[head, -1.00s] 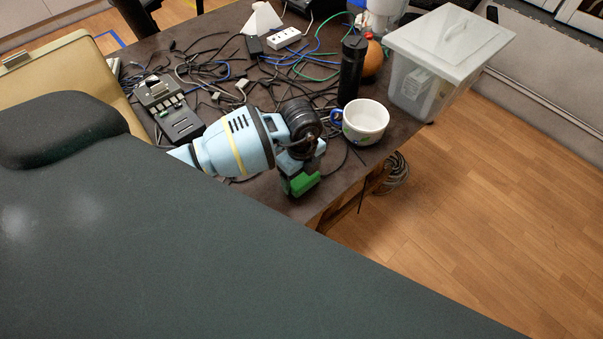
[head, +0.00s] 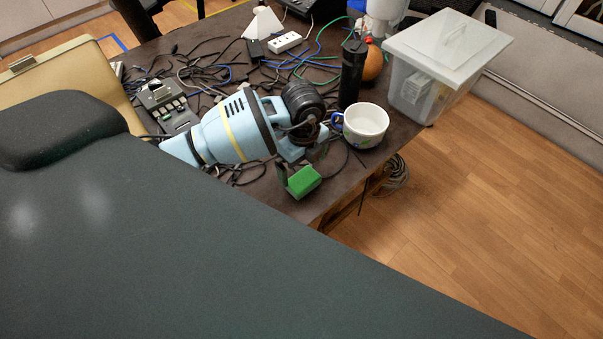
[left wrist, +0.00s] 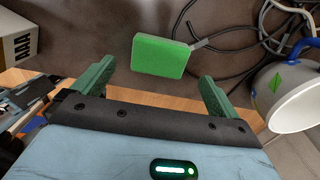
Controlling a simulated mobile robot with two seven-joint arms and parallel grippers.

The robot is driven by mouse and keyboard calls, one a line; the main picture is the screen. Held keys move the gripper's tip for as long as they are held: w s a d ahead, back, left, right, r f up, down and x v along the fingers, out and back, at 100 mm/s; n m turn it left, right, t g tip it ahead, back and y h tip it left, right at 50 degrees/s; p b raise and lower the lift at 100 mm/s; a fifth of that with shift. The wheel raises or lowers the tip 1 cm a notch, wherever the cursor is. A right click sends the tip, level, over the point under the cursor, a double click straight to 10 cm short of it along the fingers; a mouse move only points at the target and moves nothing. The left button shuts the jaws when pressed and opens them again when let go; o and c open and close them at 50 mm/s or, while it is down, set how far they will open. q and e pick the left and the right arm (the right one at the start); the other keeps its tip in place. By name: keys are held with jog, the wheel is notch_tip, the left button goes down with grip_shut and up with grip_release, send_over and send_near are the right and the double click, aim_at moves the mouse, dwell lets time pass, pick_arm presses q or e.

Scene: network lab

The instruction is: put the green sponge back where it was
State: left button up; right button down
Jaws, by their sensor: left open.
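The green sponge (head: 302,182) lies on the dark table near its front edge. In the left wrist view the sponge (left wrist: 160,56) is beyond the fingertips, roughly between their lines, with a dark cable touching or passing close to its right side. My left gripper (left wrist: 156,80) is open and empty, its two green fingers spread wide. In the head view the left gripper (head: 291,165) is just behind the sponge, partly hidden by it and by my wrist. My right gripper is not in view.
A white mug (head: 364,124) with a blue handle stands right of the gripper, near a black bottle (head: 352,72). A clear lidded box (head: 446,62) is at the right table corner. Loose cables (head: 215,60) cover the table's back. My dark body fills the foreground.

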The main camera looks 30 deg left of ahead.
aim_at(303, 178)
pick_arm(q)
notch_tip(303, 178, up, 6)
jog(key=shift+r, duration=0.15)
dwell(0.6)
